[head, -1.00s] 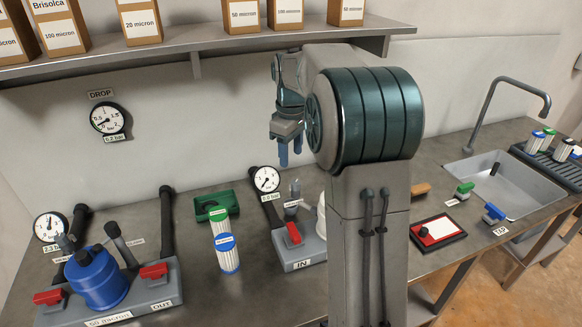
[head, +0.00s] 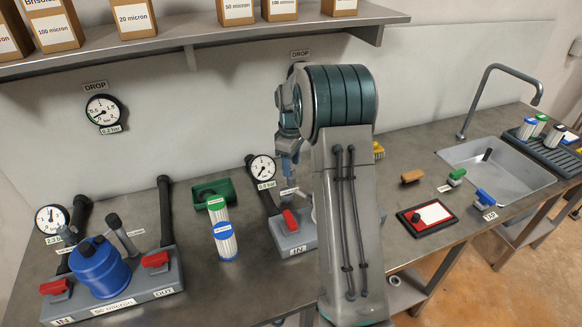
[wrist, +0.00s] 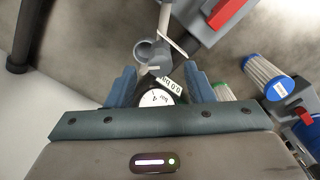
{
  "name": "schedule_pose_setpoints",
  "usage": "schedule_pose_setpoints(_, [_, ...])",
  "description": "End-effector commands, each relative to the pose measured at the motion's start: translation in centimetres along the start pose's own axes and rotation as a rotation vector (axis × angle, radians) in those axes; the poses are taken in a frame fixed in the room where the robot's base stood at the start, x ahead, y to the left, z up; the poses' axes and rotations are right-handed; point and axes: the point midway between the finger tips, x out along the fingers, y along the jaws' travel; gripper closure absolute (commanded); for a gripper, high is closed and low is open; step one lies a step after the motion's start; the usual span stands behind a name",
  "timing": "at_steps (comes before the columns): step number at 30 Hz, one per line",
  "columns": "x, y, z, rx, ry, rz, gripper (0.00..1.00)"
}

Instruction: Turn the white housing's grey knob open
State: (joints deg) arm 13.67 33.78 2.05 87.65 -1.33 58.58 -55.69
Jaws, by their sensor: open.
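My gripper (head: 289,168) points down over the IN manifold (head: 290,236) in the head view. Its two blue fingers are apart, and it also shows in the wrist view (wrist: 161,82). The white housing is almost wholly hidden behind my arm in the head view. A grey round-ended fitting (wrist: 150,52) with a tag lies just ahead of the fingertips in the wrist view; I cannot tell surely whether it is the grey knob. The pressure gauge (wrist: 157,98) shows between the fingers, beyond them. Nothing is visibly gripped.
A red handle (head: 290,219) is on the IN manifold. Left of it stand a cartridge (head: 224,240) and a green tray (head: 212,190). The blue housing (head: 99,268) is farther left. A gauge (head: 262,168) and a black pipe (head: 262,198) are close to my gripper.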

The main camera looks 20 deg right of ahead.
Motion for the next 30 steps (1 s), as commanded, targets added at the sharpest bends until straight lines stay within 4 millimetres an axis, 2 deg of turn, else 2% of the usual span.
schedule_pose_setpoints(6, [2.1, 0.0, 0.0, 0.0, 0.0, -0.001, 0.52])
schedule_pose_setpoints(16, [2.4, 0.0, 0.0, 0.0, 0.0, 0.0, 0.52])
schedule_pose_setpoints(21, [2.4, 0.0, 0.0, 0.0, 0.0, 0.0, 0.97])
schedule_pose_setpoints(30, [2.4, 0.0, 0.0, 0.022, 0.0, 0.0, 0.97])
